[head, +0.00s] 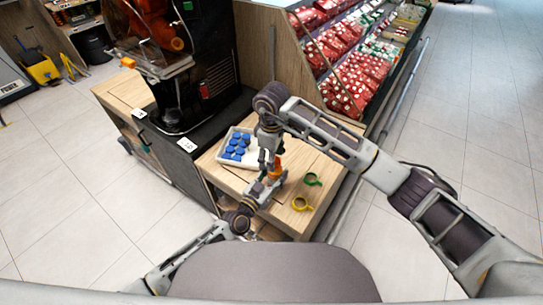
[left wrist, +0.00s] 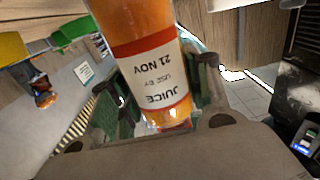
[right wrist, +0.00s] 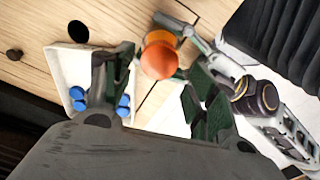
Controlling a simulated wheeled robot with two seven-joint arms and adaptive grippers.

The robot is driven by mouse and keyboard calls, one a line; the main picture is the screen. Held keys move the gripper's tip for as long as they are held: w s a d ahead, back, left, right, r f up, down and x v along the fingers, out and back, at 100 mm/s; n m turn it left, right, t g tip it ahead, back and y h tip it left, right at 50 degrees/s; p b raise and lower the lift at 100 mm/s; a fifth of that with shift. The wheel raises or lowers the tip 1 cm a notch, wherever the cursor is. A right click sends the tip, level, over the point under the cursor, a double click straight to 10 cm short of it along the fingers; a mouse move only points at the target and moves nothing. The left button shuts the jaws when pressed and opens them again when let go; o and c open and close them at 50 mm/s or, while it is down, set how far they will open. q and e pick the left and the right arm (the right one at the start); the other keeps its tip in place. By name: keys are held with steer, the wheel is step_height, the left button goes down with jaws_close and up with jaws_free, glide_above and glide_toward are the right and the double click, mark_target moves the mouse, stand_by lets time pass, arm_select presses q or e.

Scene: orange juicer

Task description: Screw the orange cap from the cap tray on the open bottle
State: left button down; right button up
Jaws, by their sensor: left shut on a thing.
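The juice bottle (head: 275,178) is upright at the counter's front, held between the fingers of my left gripper (head: 267,187). In the left wrist view the bottle (left wrist: 145,50) shows orange juice and a white and red label. My right gripper (right wrist: 157,85) is above the bottle, fingers apart. A round orange-red top (right wrist: 160,60) shows between and beyond its fingers, with no clear contact. It looks like the orange cap at the bottle's mouth, but I cannot tell how it is seated. The white cap tray (right wrist: 68,65) holds blue caps (right wrist: 78,93); my right gripper hides part of it.
A wooden counter (head: 335,172) carries a green ring (head: 312,179) and a yellow ring (head: 301,203) right of the bottle. The juicer (head: 175,80) stands behind left. A display of red packs (head: 345,80) is behind right.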

steer(key=shift+r, duration=2.25)
steer(key=shift+c, duration=0.7)
steer(key=shift+n, duration=0.3)
